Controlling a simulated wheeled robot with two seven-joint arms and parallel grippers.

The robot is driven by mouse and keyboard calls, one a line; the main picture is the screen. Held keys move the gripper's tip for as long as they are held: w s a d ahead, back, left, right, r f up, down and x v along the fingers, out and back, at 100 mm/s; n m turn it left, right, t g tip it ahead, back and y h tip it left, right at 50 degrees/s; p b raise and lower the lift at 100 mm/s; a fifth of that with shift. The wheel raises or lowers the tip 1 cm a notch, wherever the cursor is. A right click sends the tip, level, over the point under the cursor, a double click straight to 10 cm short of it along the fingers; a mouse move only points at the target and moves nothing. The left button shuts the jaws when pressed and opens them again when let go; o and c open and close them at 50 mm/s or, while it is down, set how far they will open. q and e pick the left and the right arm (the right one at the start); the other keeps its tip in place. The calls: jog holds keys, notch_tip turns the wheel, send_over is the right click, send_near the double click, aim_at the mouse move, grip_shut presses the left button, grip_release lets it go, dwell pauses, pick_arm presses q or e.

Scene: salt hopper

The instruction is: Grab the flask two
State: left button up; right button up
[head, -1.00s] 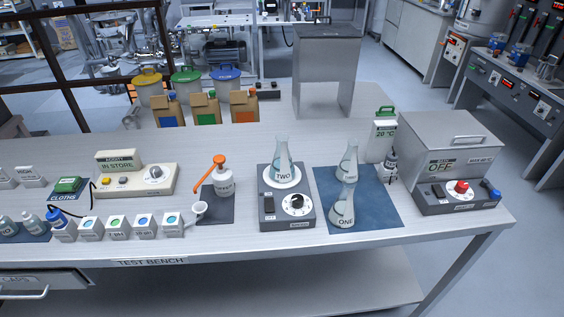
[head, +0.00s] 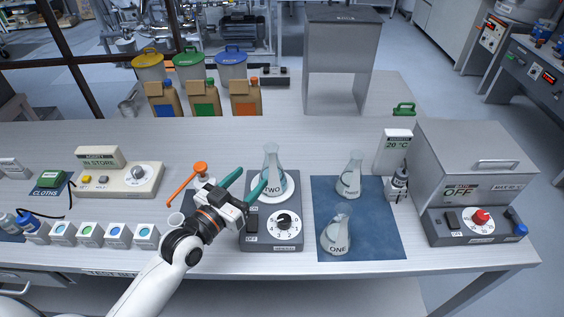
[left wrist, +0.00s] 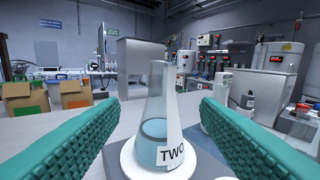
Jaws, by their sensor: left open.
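Flask two (head: 272,165) is a clear conical flask labelled TWO with pale blue liquid in it. It stands upright on the white round plate of the grey stirrer (head: 271,243). It also shows in the left wrist view (left wrist: 158,119), centred between my fingers. My left gripper (head: 245,183) is open, with green fingers pointing at the flask from the left. In the left wrist view its fingers (left wrist: 160,128) lie on either side of the flask, with gaps, and do not touch it. The right gripper is not in view.
Flask one (head: 336,236) and flask three (head: 350,176) stand on the blue mat (head: 385,235) to the right. The grey bath (head: 472,170) stands at the far right.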

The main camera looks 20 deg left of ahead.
aim_at(267, 158)
pick_arm(q)
jog(key=x, duration=0.1)
jog(key=p+x, duration=0.1)
jog(key=x, duration=0.1)
jog(key=shift+w+d+r, duration=0.2)
jog(key=shift+w+r, duration=0.1)
jog(key=shift+r, duration=0.05)
jog(key=w, duration=0.1)
jog(key=p, duration=0.1)
jog(key=w+d+r+p, duration=0.1)
jog(key=shift+w, duration=0.35)
jog(key=shift+p+x, duration=0.3)
jog(key=shift+x, duration=0.8)
jog(key=shift+w+d+f, duration=0.15)
jog(key=shift+w+f, duration=0.1)
jog(key=shift+w, duration=0.1)
jog(key=shift+c, duration=0.4)
jog(key=shift+r, duration=0.1)
grip_shut()
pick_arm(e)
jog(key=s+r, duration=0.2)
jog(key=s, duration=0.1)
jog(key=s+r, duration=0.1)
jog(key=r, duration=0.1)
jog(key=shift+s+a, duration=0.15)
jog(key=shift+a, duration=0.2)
